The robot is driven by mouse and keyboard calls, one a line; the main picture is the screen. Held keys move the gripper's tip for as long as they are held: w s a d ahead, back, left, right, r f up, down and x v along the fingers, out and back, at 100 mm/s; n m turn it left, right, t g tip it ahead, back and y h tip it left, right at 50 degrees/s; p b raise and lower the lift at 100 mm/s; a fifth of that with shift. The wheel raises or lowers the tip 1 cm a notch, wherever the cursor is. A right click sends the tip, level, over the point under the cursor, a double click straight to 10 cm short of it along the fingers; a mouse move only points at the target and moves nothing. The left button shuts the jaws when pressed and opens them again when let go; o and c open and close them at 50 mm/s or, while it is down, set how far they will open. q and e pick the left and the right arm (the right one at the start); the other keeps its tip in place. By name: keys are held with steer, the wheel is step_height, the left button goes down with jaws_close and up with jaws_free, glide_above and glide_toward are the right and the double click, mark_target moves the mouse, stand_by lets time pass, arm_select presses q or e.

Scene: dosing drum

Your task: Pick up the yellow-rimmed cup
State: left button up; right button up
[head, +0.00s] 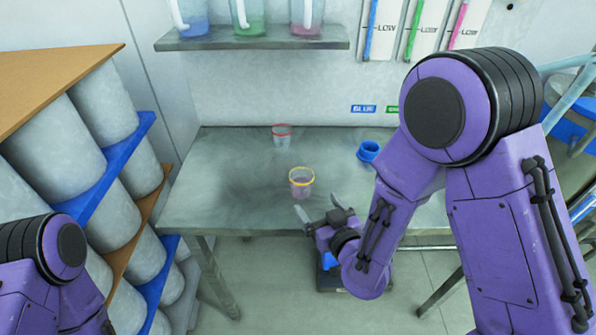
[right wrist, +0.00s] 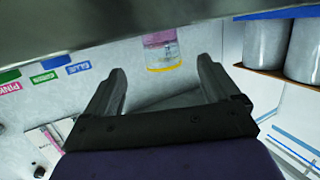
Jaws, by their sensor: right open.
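The yellow-rimmed cup (head: 301,184) stands upright on the grey metal table (head: 225,180), near its front edge, with something pinkish inside. My right gripper (head: 320,208) is open and empty at the front edge of the table, just below and right of the cup, apart from it. In the right wrist view the picture is upside down; the cup (right wrist: 162,52) shows beyond the open fingers (right wrist: 160,75), roughly between their tips. My left gripper is not in view; only part of my left arm shows at lower left.
A red-rimmed cup (head: 282,138) stands farther back on the table. A shelf (head: 250,40) with several coloured containers hangs above. A rack of grey drums (head: 40,140) is at left. The table's left part is clear.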

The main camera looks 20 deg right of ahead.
mark_target(306, 191)
steer(key=x, duration=0.1)
steer(key=p+x, duration=0.1)
steer(key=x, duration=0.1)
steer(key=shift+w+a+r, duration=0.1)
steer(key=shift+r, duration=0.25)
steer(key=x, duration=0.2)
steer(key=p+x, duration=0.1)
steer(key=x, duration=0.1)
steer(key=f+p+x, duration=0.1)
steer(key=x, duration=0.1)
steer(key=shift+r, duration=0.15)
steer(key=shift+c, duration=1)
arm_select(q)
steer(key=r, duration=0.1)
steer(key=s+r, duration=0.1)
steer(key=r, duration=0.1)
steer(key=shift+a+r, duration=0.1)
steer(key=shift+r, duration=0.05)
arm_select(e)
steer(key=c, duration=0.9)
